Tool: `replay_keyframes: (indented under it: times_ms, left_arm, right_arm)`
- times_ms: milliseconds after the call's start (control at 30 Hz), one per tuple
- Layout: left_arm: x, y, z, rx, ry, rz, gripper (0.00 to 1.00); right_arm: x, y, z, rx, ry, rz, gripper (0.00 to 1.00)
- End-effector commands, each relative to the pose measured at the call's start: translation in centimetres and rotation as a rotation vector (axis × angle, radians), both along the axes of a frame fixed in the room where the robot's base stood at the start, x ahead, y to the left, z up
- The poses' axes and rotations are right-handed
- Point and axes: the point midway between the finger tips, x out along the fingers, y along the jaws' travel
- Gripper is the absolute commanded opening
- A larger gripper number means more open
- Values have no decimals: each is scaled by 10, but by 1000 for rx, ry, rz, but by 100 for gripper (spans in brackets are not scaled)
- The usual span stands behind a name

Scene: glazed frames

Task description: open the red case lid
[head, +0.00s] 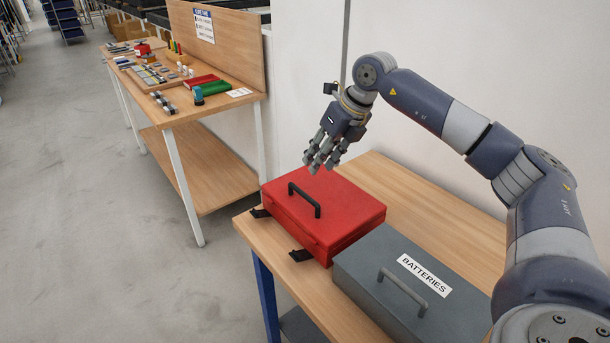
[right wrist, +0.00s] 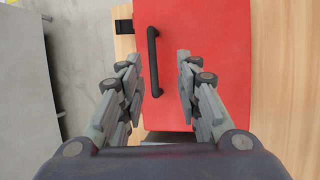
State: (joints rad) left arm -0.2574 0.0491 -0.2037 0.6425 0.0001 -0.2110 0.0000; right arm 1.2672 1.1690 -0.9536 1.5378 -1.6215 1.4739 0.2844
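The red case (head: 345,212) sits on the near wooden table with its lid down. A black handle (head: 304,199) stands on its lid; the handle also shows in the right wrist view (right wrist: 152,60). Two black latches, one at the far left (head: 260,212) and one nearer (head: 300,255), stick outward from its front side. My right gripper (head: 320,158) hangs above the far part of the case, fingers pointing down. In the right wrist view its fingers (right wrist: 158,62) are spread apart, with nothing between them, over the red lid. My left gripper is not in view.
A grey case (head: 365,264) labelled BATTERIES stands close beside the red case on the near side. Bare tabletop (head: 440,207) lies behind both cases, before a white wall. Another workbench (head: 235,101) with small items stands at the back left, across a gap of floor.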

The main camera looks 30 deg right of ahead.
Motion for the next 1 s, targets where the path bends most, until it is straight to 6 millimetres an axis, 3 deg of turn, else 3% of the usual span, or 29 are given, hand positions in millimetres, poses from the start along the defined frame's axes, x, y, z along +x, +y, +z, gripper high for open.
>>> replay_keyframes:
  times_ms: [67, 300, 367, 467, 700, 933, 1000]
  left_arm:
    - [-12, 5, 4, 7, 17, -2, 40]
    - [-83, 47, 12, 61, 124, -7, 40]
    - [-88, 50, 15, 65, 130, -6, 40]
    - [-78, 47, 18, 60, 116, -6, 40]
    - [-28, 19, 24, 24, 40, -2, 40]
    - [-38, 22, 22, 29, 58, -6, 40]
    - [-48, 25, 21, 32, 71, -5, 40]
  right_arm:
    - [4, 4, -10, 0, 4, 3, 31]
    - [21, 14, -52, 1, 4, 5, 31]
    - [24, 17, -61, 2, 3, 4, 31]
    - [30, 20, -74, 3, 2, 4, 31]
    - [35, 23, -89, 2, -1, 4, 31]
    - [36, 23, -90, 2, -1, 4, 31]
    - [36, 23, -90, 2, -1, 4, 18]
